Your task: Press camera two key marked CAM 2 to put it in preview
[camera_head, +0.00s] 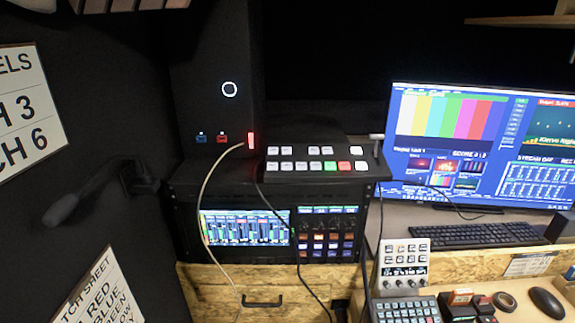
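A black switcher panel (318,179) with rows of lit square keys sits on top of the equipment rack, right of a tall black computer case. In its front row one key glows green (330,166) and the key to its right glows red (345,166). The other lit keys look white. The key labels are too small to read, so I cannot tell which key is marked CAM 2. My gripper is not in view.
The black case (215,80) stands behind left, a cable hanging from its front. The rack (180,215) has lit screens. A monitor (480,140), keyboard (480,236), white keypad (402,267) and mouse (547,303) are right. A microphone (75,203) juts from the left wall.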

